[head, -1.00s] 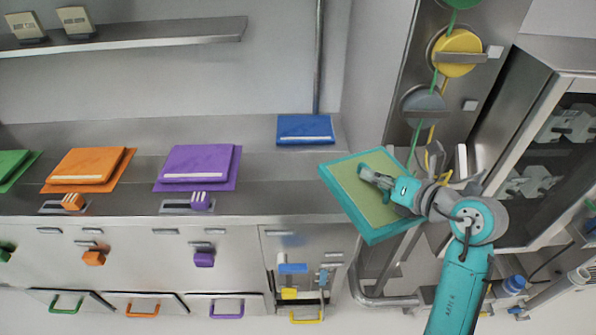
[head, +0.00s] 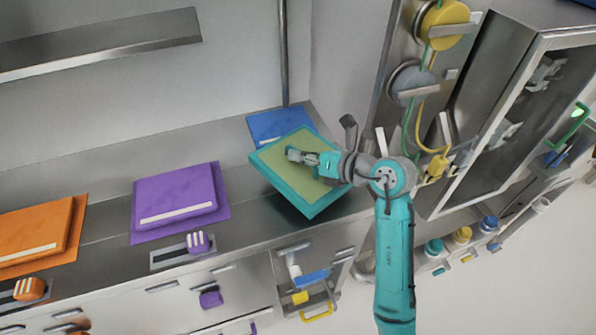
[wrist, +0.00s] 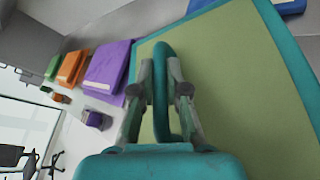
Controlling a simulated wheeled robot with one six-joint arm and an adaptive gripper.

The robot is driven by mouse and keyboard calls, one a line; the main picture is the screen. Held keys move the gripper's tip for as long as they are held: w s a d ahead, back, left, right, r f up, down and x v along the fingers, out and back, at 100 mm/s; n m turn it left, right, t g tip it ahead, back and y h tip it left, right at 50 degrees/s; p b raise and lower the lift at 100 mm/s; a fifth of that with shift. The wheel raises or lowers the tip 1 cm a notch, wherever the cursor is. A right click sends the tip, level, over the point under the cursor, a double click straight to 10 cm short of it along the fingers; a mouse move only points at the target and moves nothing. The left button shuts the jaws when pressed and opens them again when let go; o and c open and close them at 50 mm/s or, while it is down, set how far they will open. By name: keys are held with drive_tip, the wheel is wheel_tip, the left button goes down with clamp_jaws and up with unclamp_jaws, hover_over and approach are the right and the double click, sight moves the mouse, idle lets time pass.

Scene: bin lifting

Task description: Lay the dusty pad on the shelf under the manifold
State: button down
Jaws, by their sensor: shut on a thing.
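The dusty pad (head: 285,160) is a flat olive-green panel with a teal rim and a teal handle. My gripper (head: 308,158) is shut on its handle; in the wrist view the two fingers (wrist: 160,90) close around the teal handle loop (wrist: 162,75) in the middle of the pad (wrist: 225,70). The pad is tilted and appears over the right end of the steel counter, partly covering the blue pad there. The manifold may be the pipes and round yellow and grey discs (head: 445,22) on the panel at right; I cannot tell for sure. The shelf under it is not clearly visible.
A purple pad (head: 175,195) and an orange pad (head: 35,230) lie on the counter (head: 110,255). A blue pad (head: 270,124) lies behind my held pad. A steel shelf (head: 100,45) hangs at upper left. An open cabinet (head: 490,110) stands at right, and a vertical pipe (head: 283,55) rises behind.

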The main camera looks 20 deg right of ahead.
sight(302, 171)
drive_tip(key=shift+f, duration=2.7)
drive_tip(key=c, duration=1.2)
unclamp_jaws()
drive_tip(key=v, duration=1.2)
